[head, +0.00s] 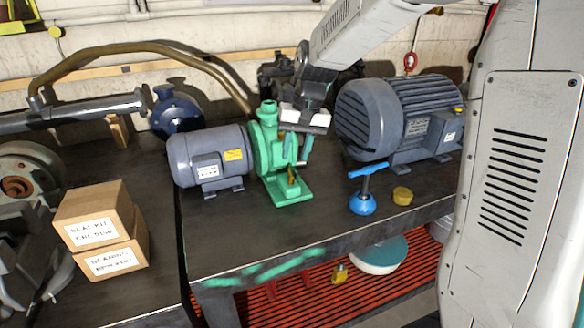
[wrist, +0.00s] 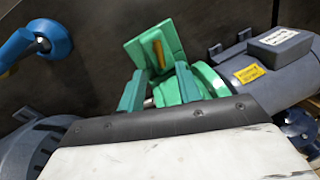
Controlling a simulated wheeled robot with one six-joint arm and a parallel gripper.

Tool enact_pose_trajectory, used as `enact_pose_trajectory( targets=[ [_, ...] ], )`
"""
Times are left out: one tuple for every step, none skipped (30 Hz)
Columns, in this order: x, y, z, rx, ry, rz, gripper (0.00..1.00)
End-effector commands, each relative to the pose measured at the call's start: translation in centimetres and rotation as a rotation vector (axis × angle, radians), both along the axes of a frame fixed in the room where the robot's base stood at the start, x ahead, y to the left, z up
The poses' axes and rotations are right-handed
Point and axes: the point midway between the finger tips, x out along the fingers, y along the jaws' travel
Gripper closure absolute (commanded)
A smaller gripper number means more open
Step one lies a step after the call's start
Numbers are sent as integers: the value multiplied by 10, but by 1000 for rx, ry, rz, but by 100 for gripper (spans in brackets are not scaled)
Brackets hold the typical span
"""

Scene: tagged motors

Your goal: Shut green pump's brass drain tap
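The green pump (head: 279,188) stands on the dark bench, joined to a grey motor (head: 208,158) at its left. Its brass drain tap (head: 292,177) shows low on the pump's front, just below my gripper (head: 295,154). In the wrist view the brass tap (wrist: 159,53) is a short bar against the green base plate, just beyond the fingertips. The two teal fingers of my gripper (wrist: 159,76) are apart, with nothing visibly held between them. I cannot tell whether a fingertip touches the pump. The wrist housing hides part of the pump.
A large grey motor (head: 375,115) stands close on the right. A blue-handled valve (head: 363,197) and a brass-coloured puck (head: 402,195) are near the front edge. Two cardboard boxes (head: 97,213) sit at left. Bare bench lies in front of the pump.

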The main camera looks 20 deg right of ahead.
Motion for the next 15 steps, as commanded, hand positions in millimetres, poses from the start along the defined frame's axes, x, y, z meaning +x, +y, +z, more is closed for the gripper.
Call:
enact_pose_trajectory(
  targets=[
    [-1,2,-10,0,5,1,66],
    [0,3,-15,0,3,1,66],
    [0,4,-21,0,4,1,66],
    [0,5,-26,0,4,1,66],
    [0,6,-30,0,4,1,66],
    [0,7,-36,0,4,1,66],
    [1,7,-39,0,3,1,66],
    [1,8,-42,-1,2,0,66],
    [1,9,-45,-1,2,0,66],
    [1,9,-48,0,3,2,66],
    [1,10,-50,-1,2,1,66],
    [2,10,-51,-1,1,1,66],
    [2,10,-52,-1,1,1,66],
    [2,10,-53,-1,1,1,66],
    [2,10,-53,-1,0,1,66]
  ],
)
